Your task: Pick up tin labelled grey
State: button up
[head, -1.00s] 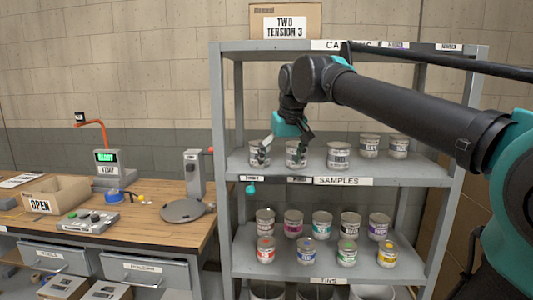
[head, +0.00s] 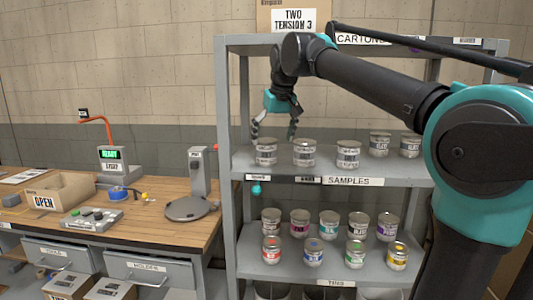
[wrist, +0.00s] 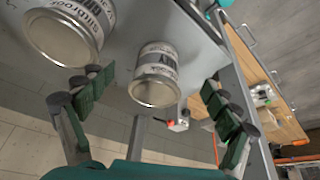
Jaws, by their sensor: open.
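Several pale metal tins stand on the upper SAMPLES shelf (head: 225,178). The leftmost tin (head: 265,152) and its neighbour (head: 304,153) are nearest my gripper (head: 273,135); a third tin (head: 347,154) stands to their right. Their labels are too small to read, so I cannot tell which is grey. My gripper is open and empty, its fingers pointing down just above the leftmost tin. In the wrist view one tin (wrist: 155,75) shows between the spread fingers (wrist: 157,84); another tin (wrist: 70,32), with partly legible lettering, is to the left.
Two more tins (head: 379,145) stand at the right of the same shelf. Several tins with coloured labels (head: 314,252) fill the shelf below. The rack's left post (head: 226,120) is close to my gripper. A wooden workbench (head: 150,205) with a scale and box stands left.

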aim_at(267, 140)
jog(key=w, duration=0.1)
jog(key=w+a, duration=0.1)
jog(key=w, duration=0.1)
jog(key=w+a, duration=0.1)
jog(key=shift+w+f, duration=0.15)
jog(key=shift+f, duration=0.45)
jog(key=c, duration=1.9)
jog(key=shift+r, duration=0.1)
